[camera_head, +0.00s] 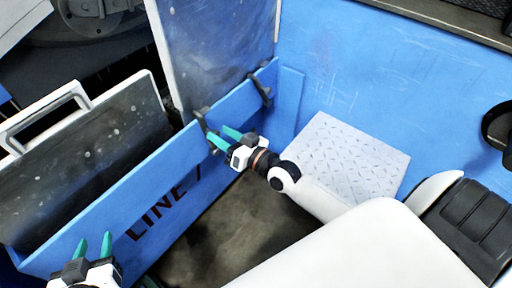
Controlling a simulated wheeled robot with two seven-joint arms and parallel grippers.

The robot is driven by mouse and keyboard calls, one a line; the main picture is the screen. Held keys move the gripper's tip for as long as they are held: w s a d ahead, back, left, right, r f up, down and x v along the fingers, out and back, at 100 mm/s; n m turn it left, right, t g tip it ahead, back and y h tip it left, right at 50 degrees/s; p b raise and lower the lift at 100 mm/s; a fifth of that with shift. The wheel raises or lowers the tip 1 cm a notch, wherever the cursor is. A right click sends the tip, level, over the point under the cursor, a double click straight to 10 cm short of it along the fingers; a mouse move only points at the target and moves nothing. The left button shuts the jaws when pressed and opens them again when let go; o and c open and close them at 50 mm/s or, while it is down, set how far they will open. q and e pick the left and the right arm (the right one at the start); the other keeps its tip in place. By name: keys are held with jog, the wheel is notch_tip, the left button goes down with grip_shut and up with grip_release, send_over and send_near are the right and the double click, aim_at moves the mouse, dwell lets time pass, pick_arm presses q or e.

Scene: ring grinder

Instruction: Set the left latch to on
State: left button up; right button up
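Two dark latches sit along the top edge of a blue panel marked "LINE" (120,215). The left latch (202,121) is near the middle of the panel's upper edge, and the right latch (261,90) is further back near the corner. My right gripper (220,136) has its teal fingers apart, close beside the left latch; I cannot tell whether they touch it. Nothing shows between the fingers. My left gripper (93,245) is open and empty at the lower left, in front of the panel's near end. The latch's on or off setting is not readable.
A grey door panel (215,45) stands upright behind the latches. A dark plate with a white handle (45,120) leans behind the blue panel at left. A patterned light plate (350,155) lies at right, close to my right arm. Dark floor (235,215) lies in front.

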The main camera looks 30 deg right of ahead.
jog(key=shift+p+v, duration=0.5)
jog(key=shift+v, duration=1.25)
pick_arm(q)
jog(key=s+a+f+g+y+p, duration=0.2)
jog(key=s+a+f+g, duration=0.2)
jog(key=s+f+g, duration=0.3)
jog(key=shift+s+a+n+g, duration=0.25)
jog(key=shift+s+g, duration=0.65)
jog(key=shift+s, duration=1.3)
pick_arm(e)
jog(key=v, duration=0.8)
pick_arm(q)
jog(key=shift+s+a+g+y+p, duration=0.15)
jog(key=shift+s+g+y+p, duration=0.2)
jog(key=shift+s, duration=0.35)
jog(key=shift+r, duration=0.1)
pick_arm(e)
jog(key=shift+s, duration=0.1)
